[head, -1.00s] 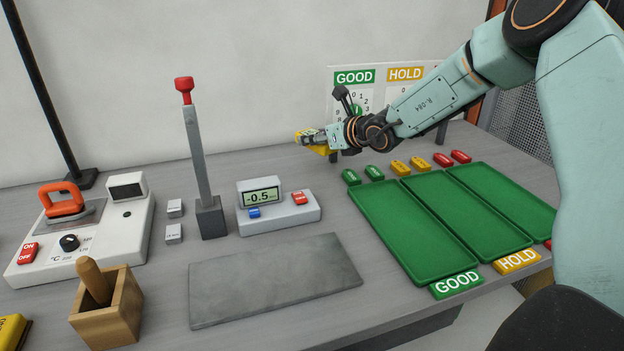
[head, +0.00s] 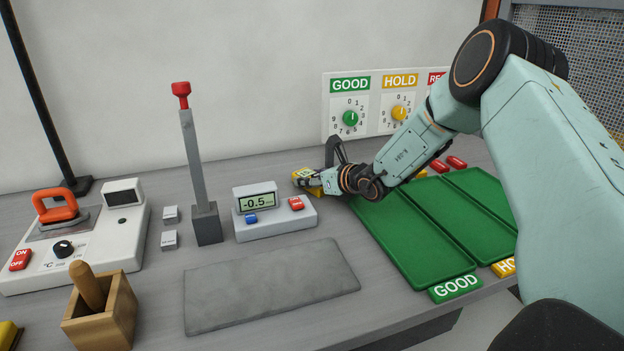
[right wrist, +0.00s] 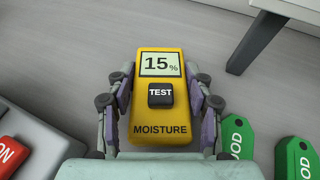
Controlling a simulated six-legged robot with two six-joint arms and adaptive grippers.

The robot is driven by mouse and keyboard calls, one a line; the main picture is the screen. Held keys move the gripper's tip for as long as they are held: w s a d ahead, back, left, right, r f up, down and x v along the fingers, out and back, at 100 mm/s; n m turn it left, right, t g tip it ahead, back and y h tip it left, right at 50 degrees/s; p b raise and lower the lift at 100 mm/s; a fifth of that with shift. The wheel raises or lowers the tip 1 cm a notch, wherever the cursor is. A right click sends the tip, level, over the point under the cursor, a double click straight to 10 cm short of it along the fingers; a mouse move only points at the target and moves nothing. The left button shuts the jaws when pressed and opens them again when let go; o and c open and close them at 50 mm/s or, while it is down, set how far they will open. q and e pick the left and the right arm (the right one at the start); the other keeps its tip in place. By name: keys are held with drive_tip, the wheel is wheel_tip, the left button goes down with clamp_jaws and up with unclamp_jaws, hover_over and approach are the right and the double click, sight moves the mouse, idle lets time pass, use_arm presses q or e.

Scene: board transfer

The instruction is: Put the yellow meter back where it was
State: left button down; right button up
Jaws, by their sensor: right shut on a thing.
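The yellow moisture meter (right wrist: 161,120) fills the middle of the right wrist view, with a screen reading 15% and a black TEST button. My right gripper (right wrist: 161,97) is shut on it, with a finger along each side. In the head view the meter (head: 301,176) shows small at the tip of my right gripper (head: 314,181), low over the table behind the grey display unit and left of the green trays. The gripper partly hides it. I cannot tell whether it touches the table. My left gripper is not in view.
The grey display unit (head: 275,221) reads -0.5, with blue and red buttons. Green trays (head: 410,235) lie under and right of my right arm. A dial panel (head: 366,119) stands behind. Green tags (right wrist: 238,140) lie near the gripper. A grey slab (head: 270,288) lies in front.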

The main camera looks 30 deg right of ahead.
drive_tip(key=o, duration=0.9)
drive_tip(key=shift+f, duration=0.2)
drive_tip(key=o, duration=0.5)
drive_tip(key=shift+s+a+r, duration=0.25)
drive_tip(key=shift+a+r, duration=0.05)
drive_tip(key=shift+r, duration=0.1)
drive_tip(key=shift+c, duration=0.2)
drive_tip(key=shift+o, duration=0.2)
drive_tip(key=shift+w+d+f, duration=0.2)
drive_tip(key=shift+d+f, duration=0.05)
drive_tip(key=shift+s+r, duration=0.2)
drive_tip(key=shift+s, duration=0.05)
drive_tip(key=p+v, duration=0.5)
drive_tip(key=v, duration=0.5)
drive_tip(key=shift+r, duration=0.25)
drive_tip(key=shift+s+d+r+p, duration=0.1)
drive_tip(key=shift+s+p, duration=0.45)
drive_tip(key=shift+s, duration=0.1)
